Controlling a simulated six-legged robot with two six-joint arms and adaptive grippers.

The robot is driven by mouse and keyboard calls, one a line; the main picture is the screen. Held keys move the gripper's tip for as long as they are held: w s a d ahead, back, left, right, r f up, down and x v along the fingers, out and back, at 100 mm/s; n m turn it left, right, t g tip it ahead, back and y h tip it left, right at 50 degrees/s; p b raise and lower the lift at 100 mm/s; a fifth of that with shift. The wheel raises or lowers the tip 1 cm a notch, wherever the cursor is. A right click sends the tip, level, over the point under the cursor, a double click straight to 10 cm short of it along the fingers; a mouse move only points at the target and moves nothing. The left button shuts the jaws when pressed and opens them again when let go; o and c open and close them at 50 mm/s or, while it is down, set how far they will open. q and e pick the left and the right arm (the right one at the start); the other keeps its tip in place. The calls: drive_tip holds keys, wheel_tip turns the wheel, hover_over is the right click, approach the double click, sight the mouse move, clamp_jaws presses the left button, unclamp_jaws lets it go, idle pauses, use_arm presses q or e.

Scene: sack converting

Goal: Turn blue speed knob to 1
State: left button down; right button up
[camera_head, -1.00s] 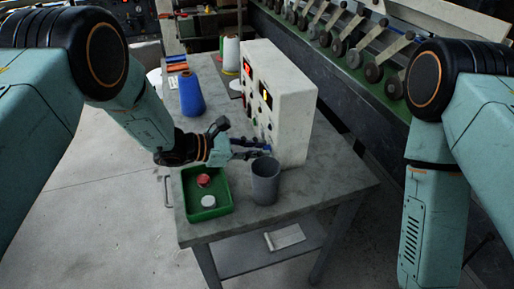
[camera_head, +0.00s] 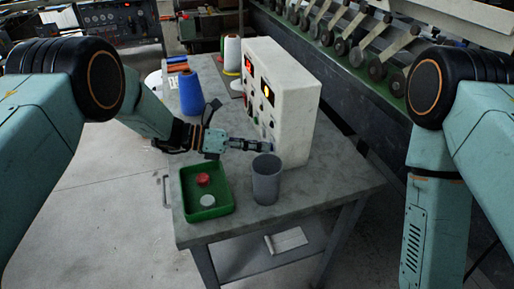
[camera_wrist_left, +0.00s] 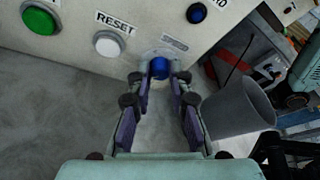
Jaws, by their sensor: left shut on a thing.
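The blue speed knob (camera_wrist_left: 159,67) sits low on the panel of the white control box (camera_head: 292,112), on a pale round plate. In the left wrist view my left gripper (camera_wrist_left: 160,78) has its two fingertips on either side of the knob, shut on it. In the head view the left gripper (camera_head: 262,145) reaches the box's lower front from the left, and the knob is hidden there. Which number the knob points to cannot be read. Of my right arm (camera_head: 432,190) only the upper links show; its gripper is out of view.
A grey cup (camera_head: 266,182) stands close beside the gripper, and also shows in the wrist view (camera_wrist_left: 238,108). A green tray (camera_head: 191,210) with a red and a white piece lies in front. A blue cone (camera_head: 190,94) stands behind. White (camera_wrist_left: 108,44) and green (camera_wrist_left: 40,19) buttons are left of the knob.

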use_arm(q)
drive_tip(key=shift+s+d+f, duration=0.1)
drive_tip(key=shift+s+f, duration=0.05)
drive_tip(key=shift+f, duration=0.05)
idle(0.4)
drive_tip(key=c, duration=1.2)
unclamp_jaws()
drive_tip(key=shift+r, duration=0.1)
drive_tip(key=v, duration=1.2)
drive_tip(key=shift+w, duration=0.2)
